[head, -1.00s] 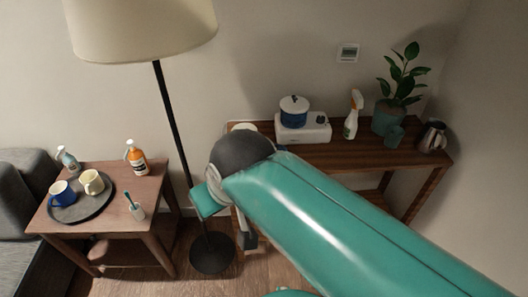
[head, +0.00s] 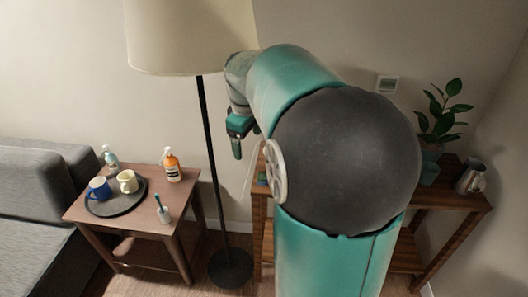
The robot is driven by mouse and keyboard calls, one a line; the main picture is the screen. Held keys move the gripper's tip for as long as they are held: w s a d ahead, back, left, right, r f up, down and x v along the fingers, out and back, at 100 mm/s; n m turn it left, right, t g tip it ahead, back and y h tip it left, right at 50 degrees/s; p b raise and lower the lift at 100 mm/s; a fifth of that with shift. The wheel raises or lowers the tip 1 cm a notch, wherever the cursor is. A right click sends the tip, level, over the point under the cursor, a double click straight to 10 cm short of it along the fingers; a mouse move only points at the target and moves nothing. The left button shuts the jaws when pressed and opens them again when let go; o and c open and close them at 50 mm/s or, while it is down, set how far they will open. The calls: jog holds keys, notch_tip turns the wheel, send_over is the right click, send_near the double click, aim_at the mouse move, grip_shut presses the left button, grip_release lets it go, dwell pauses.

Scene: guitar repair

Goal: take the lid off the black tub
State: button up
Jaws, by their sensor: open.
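I cannot make out a black tub or its lid in the head view. My arm covers most of the wooden console table (head: 468,203), where such a thing could be hidden. My gripper (head: 237,148) hangs pointing down in the air, left of the console and just right of the lamp pole. It is open, though the fingers look small and overlapped from here. Nothing shows between them.
A floor lamp (head: 203,130) stands close left of my gripper. A potted plant (head: 440,125) and metal pitcher (head: 470,178) stand at the console's right.

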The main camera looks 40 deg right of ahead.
jog(key=s+d+f+n+y, duration=0.15)
jog(key=d+f, duration=0.35)
jog(key=d, duration=0.8)
jog(key=s+d+f+n+y, duration=0.15)
jog(key=d+f, duration=0.45)
jog(key=d, duration=0.6)
jog(key=shift+m+h, duration=0.4)
jog(key=shift+m, duration=0.1)
jog(key=f, duration=0.8)
jog(key=w+f, duration=0.1)
jog(key=f, duration=0.3)
jog(key=shift+a+f, duration=0.35)
jog(key=shift+f, duration=0.05)
jog(key=shift+s, duration=0.1)
jog(key=c, duration=1.7)
jog(key=shift+f, duration=0.1)
grip_shut()
